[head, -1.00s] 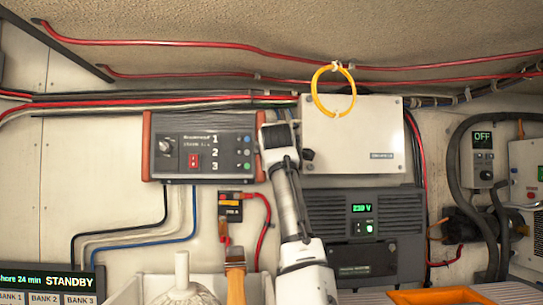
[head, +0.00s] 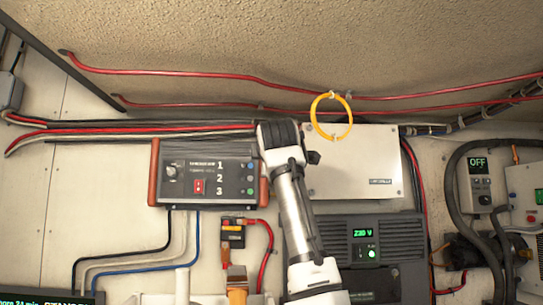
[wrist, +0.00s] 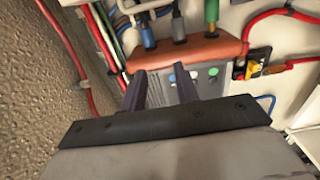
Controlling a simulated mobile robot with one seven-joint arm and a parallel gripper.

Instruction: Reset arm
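My arm (head: 297,215) reaches up in the middle of the head view, between the charger panel and the white box. Its dark upper end (head: 280,135) overlaps the panel's right edge in the picture. The fingers cannot be made out there. In the wrist view my gripper (wrist: 162,82) shows two dark fingers standing apart with nothing between them. They point toward the panel's red-brown end cap (wrist: 190,52), which has blue, grey and green plugs. I cannot tell how far the fingertips are from it.
The charger panel (head: 208,172) has a red switch. The white box (head: 362,168) sits above a dark inverter (head: 375,240) with a lit display. A yellow ring (head: 331,116) hangs from the red cables (head: 200,75) under the ceiling. Cables line the right wall.

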